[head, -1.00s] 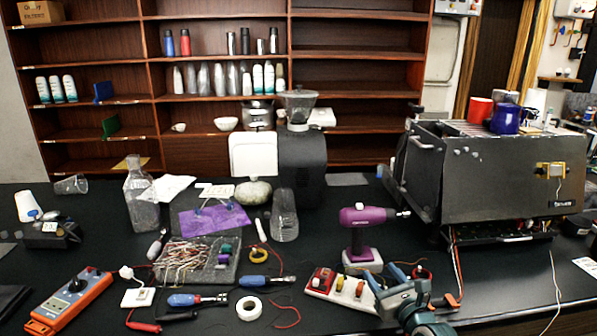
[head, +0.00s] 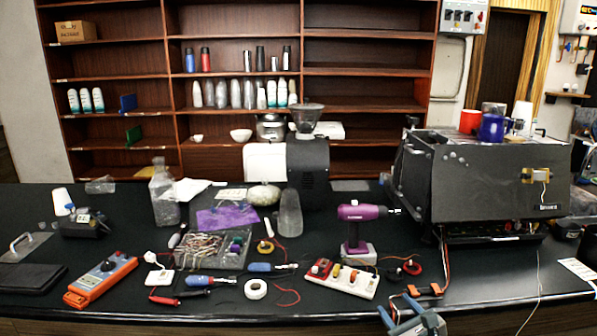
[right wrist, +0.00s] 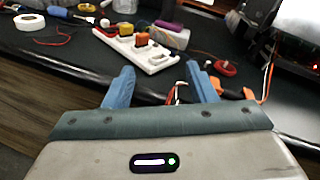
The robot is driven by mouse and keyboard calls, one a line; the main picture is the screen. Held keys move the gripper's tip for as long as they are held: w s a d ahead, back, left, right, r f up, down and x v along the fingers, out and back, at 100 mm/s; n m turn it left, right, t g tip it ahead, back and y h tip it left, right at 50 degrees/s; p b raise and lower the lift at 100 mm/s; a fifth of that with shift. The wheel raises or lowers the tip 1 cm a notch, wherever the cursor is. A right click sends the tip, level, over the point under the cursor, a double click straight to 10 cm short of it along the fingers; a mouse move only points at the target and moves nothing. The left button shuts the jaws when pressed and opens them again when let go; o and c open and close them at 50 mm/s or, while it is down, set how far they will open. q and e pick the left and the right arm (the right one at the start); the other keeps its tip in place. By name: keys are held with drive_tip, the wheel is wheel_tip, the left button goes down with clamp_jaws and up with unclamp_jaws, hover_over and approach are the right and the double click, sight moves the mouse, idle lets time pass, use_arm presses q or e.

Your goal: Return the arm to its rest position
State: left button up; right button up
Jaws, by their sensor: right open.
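My right gripper (head: 402,318) is at the bottom edge of the head view, low in front of the black counter (head: 215,301). Beyond the fingers lies a white power strip (right wrist: 148,50) with coloured plugs, apart from the gripper. It also shows in the head view (head: 342,279). Most of my right arm is out of view. My left gripper is not in view.
An espresso machine (head: 470,180) stands at the right, with wires hanging at the counter's edge. A purple drill (head: 357,213), an orange meter (head: 101,279), screwdrivers and a tape roll (head: 256,289) lie on the counter. An orange clip (right wrist: 233,92) lies near the right finger.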

drive_tip(key=s+f+n+g+h, duration=0.2)
drive_tip(key=s+f+n+g, duration=0.4)
drive_tip(key=s+f+n, duration=0.7)
drive_tip(key=s+d+f+n+g+h, duration=0.1)
drive_tip(key=s+d+n+g+h, duration=0.15)
drive_tip(key=s+n, duration=0.8)
drive_tip(key=s+d+f+n+g+h, duration=0.15)
drive_tip(key=s+n+g, duration=0.4)
drive_tip(key=s, duration=0.85)
drive_tip(key=d+f+n+y, duration=0.1)
drive_tip(key=d+f, duration=0.2)
drive_tip(key=f, duration=2.8)
drive_tip(key=s+d+f+g, duration=0.1)
drive_tip(key=s+f, duration=1.6)
drive_tip(key=f, duration=0.1)
drive_tip(key=shift+s+f, duration=0.25)
drive_tip(key=shift+s, duration=0.1)
drive_tip(key=shift+d, duration=0.1)
